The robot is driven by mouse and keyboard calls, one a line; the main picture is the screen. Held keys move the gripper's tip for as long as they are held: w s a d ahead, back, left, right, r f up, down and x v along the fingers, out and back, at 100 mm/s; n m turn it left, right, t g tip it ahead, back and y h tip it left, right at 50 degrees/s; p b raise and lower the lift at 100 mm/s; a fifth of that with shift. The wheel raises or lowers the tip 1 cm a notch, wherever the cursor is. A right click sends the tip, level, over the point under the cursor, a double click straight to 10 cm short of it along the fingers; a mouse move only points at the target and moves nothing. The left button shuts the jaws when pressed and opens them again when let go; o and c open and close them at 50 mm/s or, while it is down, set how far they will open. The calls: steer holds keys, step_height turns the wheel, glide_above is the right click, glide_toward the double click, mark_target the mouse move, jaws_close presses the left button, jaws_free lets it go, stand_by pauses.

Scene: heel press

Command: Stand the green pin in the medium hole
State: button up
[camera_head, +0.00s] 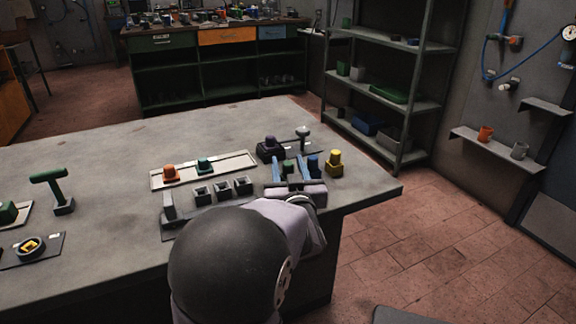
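My gripper (291,169) is at the right part of the table, with its two blue fingers spread apart. A small green piece (289,166), which looks like the green pin, shows between the fingers, nearer the left one. Its lower part is hidden, and I cannot tell whether a finger touches it. Three dark blocks with square hollows stand in a row to the left of my gripper: left (203,195), middle (223,190) and right (243,186). They look alike in size, so I cannot tell which is the medium hole.
A yellow piece (334,163) stands close right of my gripper, a dark purple block (270,150) just behind it. A green T-handled piece (49,178) stands left.

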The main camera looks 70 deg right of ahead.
mark_target(288, 171)
steer(key=shift+f, duration=0.25)
steer(key=v, duration=0.5)
steer(key=shift+s+a, duration=0.15)
steer(key=shift+a, duration=0.25)
steer(key=shift+s+a+b, duration=0.3)
steer(key=shift+a+b, duration=0.25)
steer(key=shift+a, duration=0.1)
steer(key=shift+r, duration=0.1)
steer(key=shift+c, duration=1.2)
steer(key=shift+r, duration=0.1)
